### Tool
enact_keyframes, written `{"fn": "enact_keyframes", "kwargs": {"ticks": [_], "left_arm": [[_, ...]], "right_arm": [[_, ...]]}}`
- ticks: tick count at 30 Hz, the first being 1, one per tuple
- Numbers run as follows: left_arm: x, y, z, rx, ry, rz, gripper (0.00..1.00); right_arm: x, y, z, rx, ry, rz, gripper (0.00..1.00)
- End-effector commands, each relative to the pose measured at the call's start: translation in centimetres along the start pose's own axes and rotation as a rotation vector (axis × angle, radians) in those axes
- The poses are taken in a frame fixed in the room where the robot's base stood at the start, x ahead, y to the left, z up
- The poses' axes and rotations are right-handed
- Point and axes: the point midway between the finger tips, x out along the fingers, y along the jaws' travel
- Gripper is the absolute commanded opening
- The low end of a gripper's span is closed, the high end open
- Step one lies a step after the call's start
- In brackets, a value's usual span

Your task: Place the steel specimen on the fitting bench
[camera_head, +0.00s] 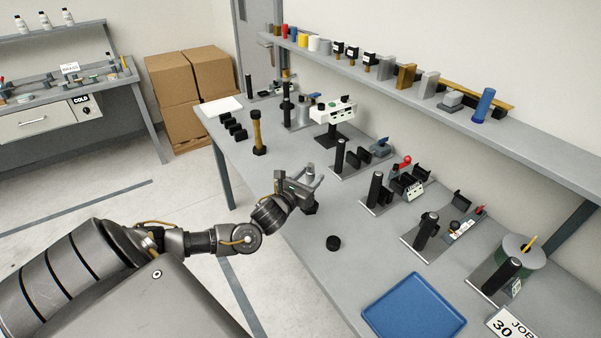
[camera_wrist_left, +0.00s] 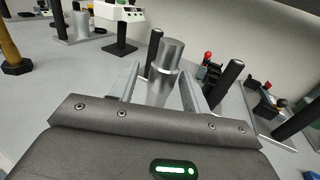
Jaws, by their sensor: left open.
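A black foot (camera_head: 310,208) shows below the gripper on the long grey bench (camera_head: 300,245). The specimen's lower part is hidden by the gripper. My right gripper is not in view.
A brass-coloured specimen (camera_head: 257,132) stands on a black foot farther back. A black puck (camera_head: 333,242) and a blue tray (camera_head: 413,308) are nearer. Several fixtures with black posts (camera_head: 375,190) line the wall side. Boxes (camera_head: 190,85) stand beyond the bench.

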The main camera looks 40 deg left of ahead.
Motion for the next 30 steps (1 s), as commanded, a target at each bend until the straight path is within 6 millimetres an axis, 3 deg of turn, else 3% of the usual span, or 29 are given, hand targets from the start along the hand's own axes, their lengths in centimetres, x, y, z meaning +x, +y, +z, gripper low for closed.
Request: {"fn": "enact_keyframes", "kwargs": {"ticks": [15,21,30], "left_arm": [[-9.9,-0.1,-0.4,-0.002,0.005,-0.002,0.47],[-11.7,0.0,-0.2,0.000,0.002,0.000,0.47],[-11.9,0.0,-0.1,0.000,0.001,0.001,0.47]], "right_arm": [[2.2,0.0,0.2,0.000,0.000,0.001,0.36],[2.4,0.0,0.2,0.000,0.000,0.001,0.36],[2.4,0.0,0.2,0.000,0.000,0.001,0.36]]}}
